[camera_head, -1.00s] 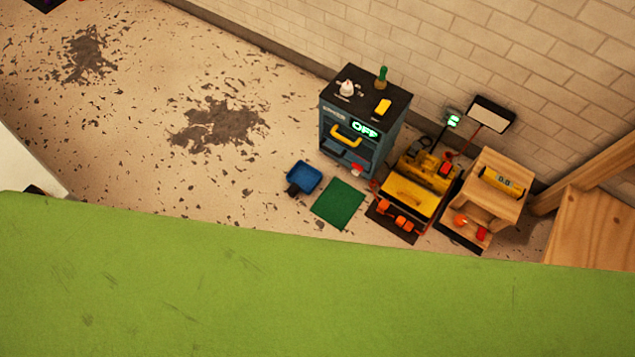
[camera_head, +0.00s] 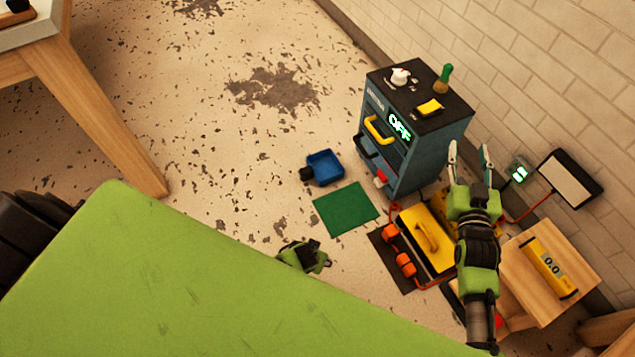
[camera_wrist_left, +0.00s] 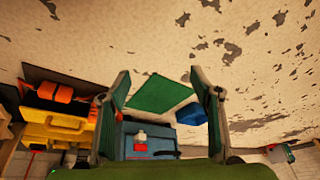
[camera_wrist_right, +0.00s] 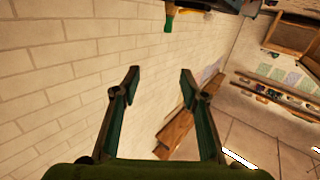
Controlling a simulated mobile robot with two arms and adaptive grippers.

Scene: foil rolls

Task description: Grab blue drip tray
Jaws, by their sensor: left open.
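The blue drip tray (camera_head: 325,165) lies on the floor beyond the green mat, with a dark handle or block at its left end. It also shows in the left wrist view (camera_wrist_left: 191,112), partly covered by the right-hand finger. My left gripper (camera_wrist_left: 158,74) is open and empty, its fingers framing the green mat. In the head view part of it (camera_head: 304,257) shows past my green body edge, apart from the tray and nearer to me. My right gripper (camera_head: 470,150) is open and empty, raised over the right side; it also shows open in the right wrist view (camera_wrist_right: 158,72).
A green mat (camera_head: 346,209) lies on the floor. Behind it stands a dark blue cabinet (camera_head: 432,150) with an OFF display. A yellow machine (camera_head: 427,238) and a wooden stand (camera_head: 535,290) are at the right, near the brick wall (camera_head: 540,90). Floor left of the tray is clear.

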